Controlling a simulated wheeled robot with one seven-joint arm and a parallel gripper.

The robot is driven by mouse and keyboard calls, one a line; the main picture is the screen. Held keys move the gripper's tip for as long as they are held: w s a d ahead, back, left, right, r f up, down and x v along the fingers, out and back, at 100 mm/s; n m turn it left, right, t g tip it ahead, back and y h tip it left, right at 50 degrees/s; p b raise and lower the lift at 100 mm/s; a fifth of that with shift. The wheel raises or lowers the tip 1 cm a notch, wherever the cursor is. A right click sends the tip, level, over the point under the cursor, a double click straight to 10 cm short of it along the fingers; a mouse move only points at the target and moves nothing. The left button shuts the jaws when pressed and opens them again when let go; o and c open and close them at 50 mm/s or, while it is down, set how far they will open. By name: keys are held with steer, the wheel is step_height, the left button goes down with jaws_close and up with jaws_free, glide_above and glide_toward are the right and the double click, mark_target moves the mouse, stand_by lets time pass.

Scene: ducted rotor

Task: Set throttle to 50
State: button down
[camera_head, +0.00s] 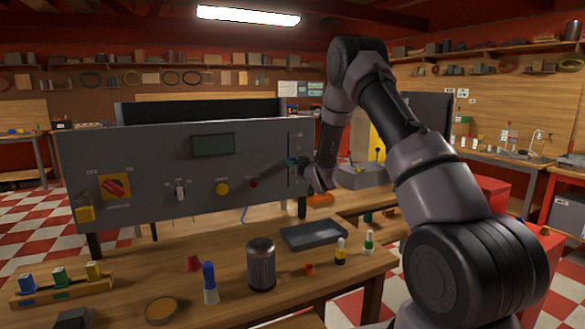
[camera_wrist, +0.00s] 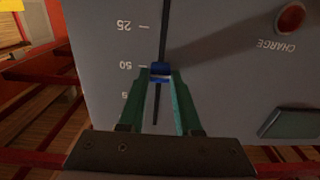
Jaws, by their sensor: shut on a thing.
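The grey control panel (camera_head: 140,165) carries the throttle scale at its right end. In the wrist view the panel (camera_wrist: 220,85) appears upside down, with a dark vertical slot (camera_wrist: 164,25) and marks 25 and 50; a lower label is partly hidden by a finger. The blue throttle knob (camera_wrist: 160,69) sits in the slot beside the 50 mark (camera_wrist: 126,66), roughly level with it. My gripper (camera_wrist: 163,78) has its green fingers shut on the knob. In the head view my gripper (camera_head: 300,164) is at the panel's right end and hides the knob.
The panel also has a display (camera_head: 213,145), a red rotary switch (camera_head: 115,186), a toggle (camera_head: 180,190), a yellow button (camera_head: 222,188) and a red CHARGE button (camera_wrist: 291,18). The wooden bench (camera_head: 215,310) in front holds a dark canister (camera_head: 261,265), a tray (camera_head: 313,235) and small bottles.

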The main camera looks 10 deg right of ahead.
steer(key=shift+f, duration=0.1)
steer(key=c, duration=0.6)
jaws_free()
steer(key=shift+s, duration=0.1)
steer(key=v, duration=1)
steer(key=shift+s, duration=0.3)
steer(key=shift+d, duration=0.15)
